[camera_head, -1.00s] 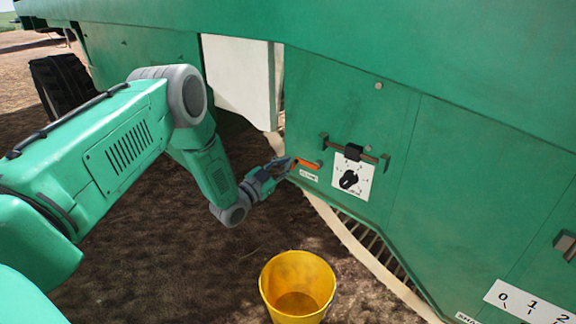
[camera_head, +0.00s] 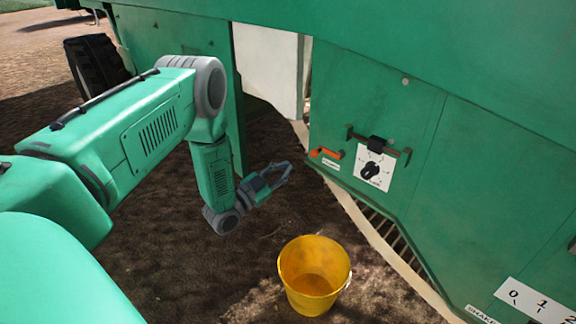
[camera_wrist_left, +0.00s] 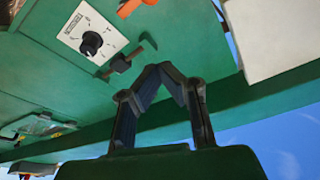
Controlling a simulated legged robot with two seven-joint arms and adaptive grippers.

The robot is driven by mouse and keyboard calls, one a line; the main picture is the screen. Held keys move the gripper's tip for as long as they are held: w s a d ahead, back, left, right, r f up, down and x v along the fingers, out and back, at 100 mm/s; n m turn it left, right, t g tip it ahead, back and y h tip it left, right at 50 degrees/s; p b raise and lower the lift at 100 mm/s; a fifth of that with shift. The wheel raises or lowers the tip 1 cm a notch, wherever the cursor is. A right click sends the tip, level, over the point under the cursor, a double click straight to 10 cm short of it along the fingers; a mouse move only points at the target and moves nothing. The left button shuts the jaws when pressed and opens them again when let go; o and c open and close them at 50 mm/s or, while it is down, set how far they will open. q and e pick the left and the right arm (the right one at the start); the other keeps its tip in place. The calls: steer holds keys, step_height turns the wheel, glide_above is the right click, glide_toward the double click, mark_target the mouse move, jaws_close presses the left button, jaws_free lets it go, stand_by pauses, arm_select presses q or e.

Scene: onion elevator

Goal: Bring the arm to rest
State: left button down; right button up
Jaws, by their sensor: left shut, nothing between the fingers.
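My left arm (camera_head: 150,130) comes in from the left in the head view and bends down at its elbow. My left gripper (camera_head: 286,168) is shut and empty, apart from the green machine panel (camera_head: 375,90) and to the left of the orange handle (camera_head: 326,152). In the left wrist view the gripper's fingertips (camera_wrist_left: 165,68) meet, with nothing between them. The orange handle also shows at the top of that view (camera_wrist_left: 133,6). My right gripper is not in view.
A yellow bucket (camera_head: 312,305) stands on the soil below the gripper. A black dial (camera_head: 371,171) on a white plate and a dark latch bar (camera_head: 378,144) are on the panel. Open soil lies under the arm.

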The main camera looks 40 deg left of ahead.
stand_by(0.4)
arm_select(q)
steer(key=s+d+f+n+g+y+p, duration=0.1)
steer(key=s+d+f+n+g+p, duration=0.15)
steer(key=s+d+f+g, duration=0.35)
steer(key=s+d+f+n+g+y+p, duration=0.1)
steer(key=s+d+f+n+g+p, duration=0.15)
steer(key=s+d+g, duration=0.4)
steer(key=s+d+n+g+y+p, duration=0.1)
steer(key=s+d+g+p, duration=0.2)
steer(key=s, duration=1.9)
steer(key=r+g, duration=0.1)
steer(key=g, duration=0.3)
steer(key=shift+s+n+y, duration=0.3)
steer(key=shift+s+y, duration=0.05)
steer(key=shift+y, duration=0.05)
